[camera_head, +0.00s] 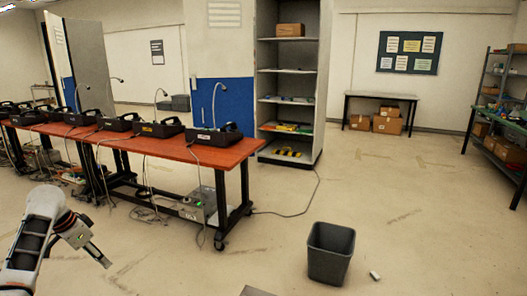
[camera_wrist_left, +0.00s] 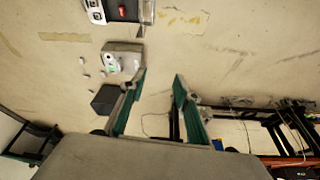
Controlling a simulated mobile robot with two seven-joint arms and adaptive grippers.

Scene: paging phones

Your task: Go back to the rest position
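My left gripper (camera_head: 103,260) is at the lower left of the head view, over bare floor and in front of the red-topped table (camera_head: 190,148). In the left wrist view the two green-lined fingers (camera_wrist_left: 159,82) stand apart with nothing between them, only floor behind. My right gripper cannot be made out in the head view. Several black paging phones (camera_head: 214,135) with thin goosenecks stand in a row on the table, apart from my left gripper.
A dark bin (camera_head: 330,254) stands on the floor at lower right, with a small white item (camera_head: 375,276) beside it. Cables hang below the table and trail on the floor. A shelf unit (camera_head: 290,90) stands behind. The floor at right centre is mostly clear.

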